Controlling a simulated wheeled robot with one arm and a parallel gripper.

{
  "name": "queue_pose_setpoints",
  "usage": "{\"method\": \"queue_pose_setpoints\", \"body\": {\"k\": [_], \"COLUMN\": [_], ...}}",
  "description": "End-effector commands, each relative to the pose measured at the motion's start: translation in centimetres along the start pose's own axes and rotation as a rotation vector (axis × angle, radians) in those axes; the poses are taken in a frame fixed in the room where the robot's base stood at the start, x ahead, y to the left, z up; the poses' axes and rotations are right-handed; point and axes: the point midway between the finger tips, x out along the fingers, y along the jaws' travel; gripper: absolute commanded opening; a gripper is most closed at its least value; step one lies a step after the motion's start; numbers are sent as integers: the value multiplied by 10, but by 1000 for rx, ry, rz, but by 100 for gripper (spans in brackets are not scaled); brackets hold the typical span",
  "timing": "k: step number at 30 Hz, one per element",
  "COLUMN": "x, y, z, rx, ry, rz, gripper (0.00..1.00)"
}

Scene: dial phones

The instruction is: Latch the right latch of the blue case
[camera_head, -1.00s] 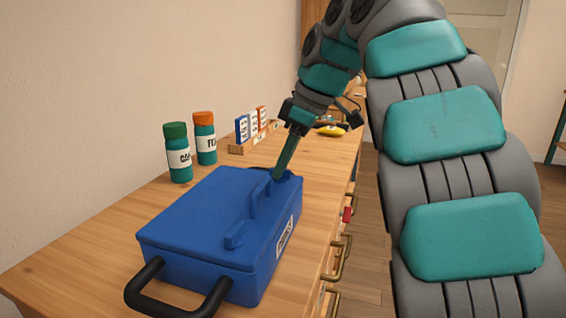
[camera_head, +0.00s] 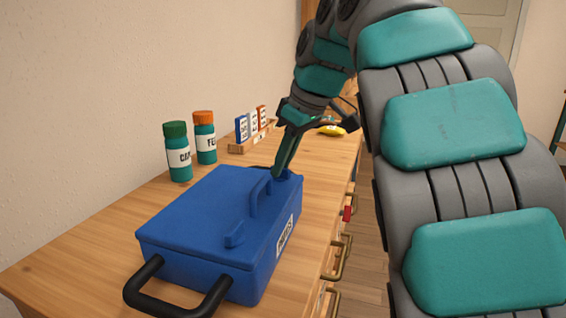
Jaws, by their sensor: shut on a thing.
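The blue case (camera_head: 195,220) lies on the wooden counter with its lid down and its labelled front toward the right. One blue latch (camera_head: 235,236) sits near the close end of that edge. My gripper (camera_head: 279,173) reaches down from above to the far end of the same edge. Its green fingers are shut on the right latch there, mostly hidden behind the fingertips and the handle.
A green-capped bottle (camera_head: 178,152) and an orange-capped bottle (camera_head: 204,138) stand behind the case. Small boxes (camera_head: 250,130) and a yellow item (camera_head: 331,130) lie farther back. A black handle (camera_head: 180,303) sticks out at the case's near end. Drawer pulls (camera_head: 343,258) line the counter front.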

Motion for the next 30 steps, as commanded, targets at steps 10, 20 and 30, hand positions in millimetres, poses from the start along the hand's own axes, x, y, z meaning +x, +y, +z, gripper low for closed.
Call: {"method": "queue_pose_setpoints", "body": {"k": [10, 20, 30], "x": [0, 0, 1], "y": [-4, -4, -5], "z": [-1, -2, -3], "rx": [300, 589, 880], "ry": [-1, 0, 0], "rz": [125, 245, 367], "gripper": [0, 0, 0]}}
